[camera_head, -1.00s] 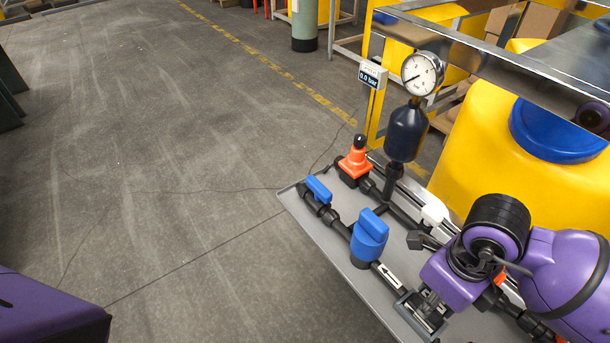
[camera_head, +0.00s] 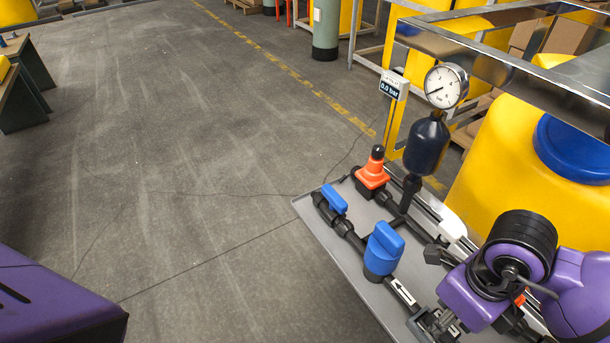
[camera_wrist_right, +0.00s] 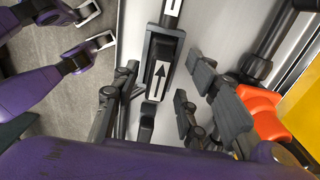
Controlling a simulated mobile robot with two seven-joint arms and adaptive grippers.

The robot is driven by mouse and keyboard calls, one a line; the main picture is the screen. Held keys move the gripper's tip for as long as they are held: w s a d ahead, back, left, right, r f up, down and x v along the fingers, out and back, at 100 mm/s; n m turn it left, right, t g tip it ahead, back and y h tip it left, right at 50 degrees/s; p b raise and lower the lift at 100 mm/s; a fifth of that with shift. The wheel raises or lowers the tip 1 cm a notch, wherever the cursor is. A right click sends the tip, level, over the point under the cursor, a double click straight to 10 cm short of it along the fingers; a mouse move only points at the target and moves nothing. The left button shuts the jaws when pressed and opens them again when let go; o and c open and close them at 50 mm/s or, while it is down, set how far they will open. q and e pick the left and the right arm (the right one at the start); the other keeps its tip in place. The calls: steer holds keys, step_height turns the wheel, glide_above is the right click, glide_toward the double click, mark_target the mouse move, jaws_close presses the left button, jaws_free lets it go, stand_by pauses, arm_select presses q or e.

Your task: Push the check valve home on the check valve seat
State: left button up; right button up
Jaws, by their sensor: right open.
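The check valve (camera_wrist_right: 159,82), a dark body with a white label and black arrow, lies in line with the pipe in the right wrist view. Its upper end is at a dark grey squared holder (camera_wrist_right: 165,42), which appears to be the check valve seat. I cannot tell how deep it sits. My right gripper (camera_wrist_right: 163,105) is open, with one finger on each side of the valve and visible gaps. In the head view this gripper (camera_head: 438,323) is low at the right, by the pipe end, and its wrist hides part of the skid.
A yellow tank (camera_head: 490,170) and metal frame rails (camera_head: 480,65) are behind.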

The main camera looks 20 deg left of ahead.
step_height(320, 180, up, 11)
stand_by(0.3)
steer(key=shift+s, duration=0.1)
stand_by(0.4)
